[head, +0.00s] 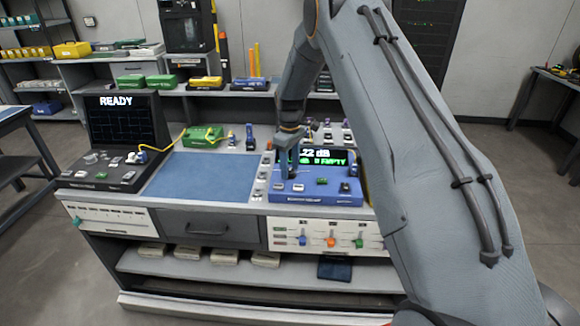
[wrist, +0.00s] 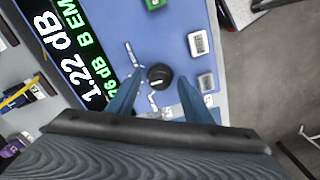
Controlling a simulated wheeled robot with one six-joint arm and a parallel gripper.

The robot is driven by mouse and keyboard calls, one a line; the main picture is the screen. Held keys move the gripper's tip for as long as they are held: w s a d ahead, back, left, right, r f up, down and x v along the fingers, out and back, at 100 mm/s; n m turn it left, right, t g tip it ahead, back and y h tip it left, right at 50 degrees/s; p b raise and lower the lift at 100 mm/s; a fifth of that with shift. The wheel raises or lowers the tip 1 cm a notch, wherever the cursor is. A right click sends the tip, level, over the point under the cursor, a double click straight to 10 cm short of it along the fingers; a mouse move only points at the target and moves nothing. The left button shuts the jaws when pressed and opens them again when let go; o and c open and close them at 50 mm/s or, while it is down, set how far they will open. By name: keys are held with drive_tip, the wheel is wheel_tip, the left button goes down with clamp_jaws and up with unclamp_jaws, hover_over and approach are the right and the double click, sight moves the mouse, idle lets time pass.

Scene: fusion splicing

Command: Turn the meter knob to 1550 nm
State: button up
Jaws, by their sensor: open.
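The blue meter (head: 318,199) stands on the right half of the bench, with a lit screen of white and green text. In the wrist view its blue face (wrist: 180,22) fills the upper middle, and the screen (wrist: 70,45) reads 1.22 dB. The round black meter knob (wrist: 160,77) has small pale marks around it; its exact setting is too small to read. My gripper (wrist: 156,86) is open, with one finger on each side of the knob and gaps visible. In the head view my gripper (head: 289,176) is over the meter's left part and hides the knob.
White buttons (wrist: 197,43) and a green part (wrist: 154,4) sit on the meter face near the knob. A splicer with a READY screen (head: 127,118) stands at the left. A clear blue mat (head: 200,177) lies between. Small items line a strip left of the meter.

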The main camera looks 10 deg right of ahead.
drive_tip(key=c, duration=1.1)
drive_tip(key=shift+o, duration=0.2)
drive_tip(key=shift+m, duration=0.3)
drive_tip(key=m+b, duration=0.3)
drive_tip(key=m, duration=0.1)
drive_tip(key=m+b, duration=0.1)
drive_tip(key=m, duration=0.4)
drive_tip(key=shift+b, duration=0.3)
drive_tip(key=shift+m, duration=0.3)
drive_tip(key=shift+r, duration=0.1)
drive_tip(key=o, duration=1.1)
drive_tip(key=shift+c, duration=0.2)
